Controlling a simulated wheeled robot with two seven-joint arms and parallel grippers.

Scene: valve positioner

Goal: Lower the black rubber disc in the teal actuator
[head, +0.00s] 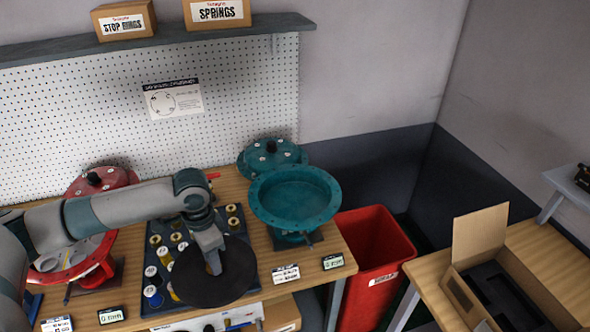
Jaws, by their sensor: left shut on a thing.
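The black rubber disc (205,288) hangs in my left gripper (214,266), above the dark tray on the workbench. My left gripper points down and is shut on the disc near its middle; the fingertips are partly hard to make out. The teal actuator (294,222) stands open to the right of the disc, a round bowl with a bolt-hole rim. The disc is apart from it, to the lower left. A teal lid (271,155) with a black centre lies behind the bowl. My right gripper is not in view.
A dark tray (240,212) with several springs lies under my left gripper. A red actuator (65,262) and red lid (97,180) are at left, partly behind my arm. A red bin (375,250) stands right of the bench, and an open cardboard box (480,240) farther right.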

